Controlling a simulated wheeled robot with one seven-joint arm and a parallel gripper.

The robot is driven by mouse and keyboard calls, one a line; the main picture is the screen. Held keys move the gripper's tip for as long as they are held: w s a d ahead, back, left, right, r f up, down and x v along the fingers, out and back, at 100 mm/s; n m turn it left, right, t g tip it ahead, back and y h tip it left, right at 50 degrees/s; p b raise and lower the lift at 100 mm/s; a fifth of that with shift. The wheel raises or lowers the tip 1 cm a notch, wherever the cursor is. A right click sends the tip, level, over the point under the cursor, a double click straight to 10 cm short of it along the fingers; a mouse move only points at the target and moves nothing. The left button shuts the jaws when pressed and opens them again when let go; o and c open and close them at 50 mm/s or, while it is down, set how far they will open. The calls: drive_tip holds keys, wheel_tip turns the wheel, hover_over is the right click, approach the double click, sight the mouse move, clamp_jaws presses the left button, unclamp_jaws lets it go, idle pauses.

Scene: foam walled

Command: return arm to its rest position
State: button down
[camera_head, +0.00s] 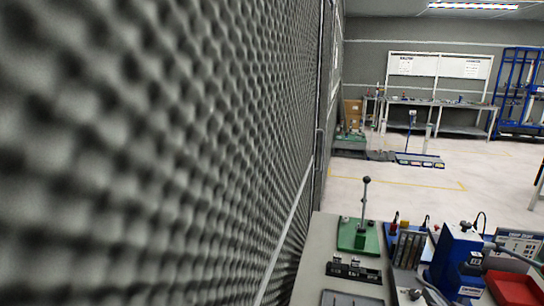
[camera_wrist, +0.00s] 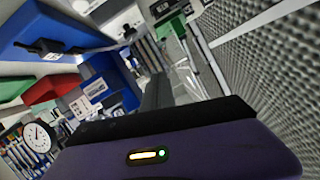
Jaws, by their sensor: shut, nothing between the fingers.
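My gripper (camera_wrist: 156,82) shows in the wrist view as dark grey fingers, shut and empty, beyond the dark purple wrist housing with a lit indicator. It is tilted, with the workbench items to the left and the foam wall to the right. I cannot make out my arm clearly in the head view, so its full pose is hidden.
A grey foam wall (camera_head: 150,150) fills the left of the head view and also shows close by in the wrist view (camera_wrist: 270,70). The workbench (camera_head: 312,262) holds a green-based stand (camera_head: 358,238), a blue machine (camera_head: 456,258) and a red tray (camera_head: 514,288). Open floor (camera_head: 400,205) lies beyond.

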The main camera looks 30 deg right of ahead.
drive_tip(key=s+a+n+t+y+b, duration=0.2)
drive_tip(key=s+a+n+t, duration=0.15)
drive_tip(key=a, duration=1.05)
drive_tip(key=s+a+n+t+y+b, duration=0.15)
drive_tip(key=a+n, duration=0.25)
drive_tip(key=a, duration=0.9)
drive_tip(key=s+a+f+n+y+b, duration=0.1)
drive_tip(key=s+a+n+y, duration=0.1)
drive_tip(key=s+a, duration=0.3)
drive_tip(key=s+a+f+n+y, duration=0.2)
drive_tip(key=s+a+y, duration=0.2)
drive_tip(key=s+a, duration=0.2)
drive_tip(key=shift+a+f+n+g+b, duration=0.25)
drive_tip(key=shift+a+n+g+b, duration=0.15)
drive_tip(key=shift+a, duration=0.4)
